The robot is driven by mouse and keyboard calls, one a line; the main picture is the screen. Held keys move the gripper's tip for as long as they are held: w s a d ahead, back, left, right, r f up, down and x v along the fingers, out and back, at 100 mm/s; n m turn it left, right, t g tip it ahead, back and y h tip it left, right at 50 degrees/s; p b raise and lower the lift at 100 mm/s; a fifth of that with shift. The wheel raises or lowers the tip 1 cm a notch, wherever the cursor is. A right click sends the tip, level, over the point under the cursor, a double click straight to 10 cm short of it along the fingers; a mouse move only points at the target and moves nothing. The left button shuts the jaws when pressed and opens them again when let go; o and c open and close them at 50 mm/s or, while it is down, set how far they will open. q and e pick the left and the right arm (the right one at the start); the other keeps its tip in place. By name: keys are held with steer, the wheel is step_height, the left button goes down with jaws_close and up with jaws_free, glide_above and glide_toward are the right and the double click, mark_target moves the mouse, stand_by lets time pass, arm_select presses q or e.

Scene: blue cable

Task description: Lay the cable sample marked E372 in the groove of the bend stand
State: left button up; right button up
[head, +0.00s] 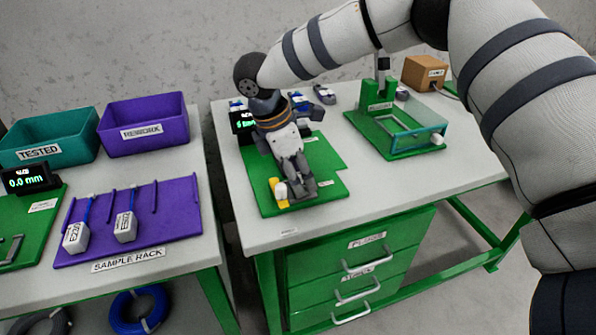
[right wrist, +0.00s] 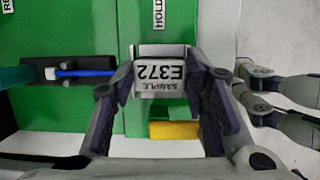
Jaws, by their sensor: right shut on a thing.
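My right gripper (head: 293,188) is low over a green board (head: 328,187) on the right-hand table. In the right wrist view, my right gripper (right wrist: 163,90) is shut on the white block of sample E372 (right wrist: 160,72), whose print appears upside down. In the head view the block (head: 281,190) shows beside a yellow part (head: 274,183) of the board. The yellow part (right wrist: 174,130) also shows in the wrist view. A blue cable length (right wrist: 85,73) lies across a dark fixture at the left there. The groove cannot be made out. My left gripper is out of sight.
A purple sample rack (head: 178,208) on the left table holds two white-tagged samples. Teal (head: 60,130) and purple (head: 160,120) bins stand behind it. A green stand with a clear cover (head: 417,130) is right of the board. Bare tabletop lies between them.

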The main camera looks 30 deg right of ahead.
steer(key=o, duration=1.3)
steer(key=shift+c, duration=0.2)
steer(key=shift+r+p, duration=0.45)
steer(key=shift+r, duration=1.1)
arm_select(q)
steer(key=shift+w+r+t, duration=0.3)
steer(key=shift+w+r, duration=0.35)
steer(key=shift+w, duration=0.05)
arm_select(e)
steer(key=shift+r, duration=2.4)
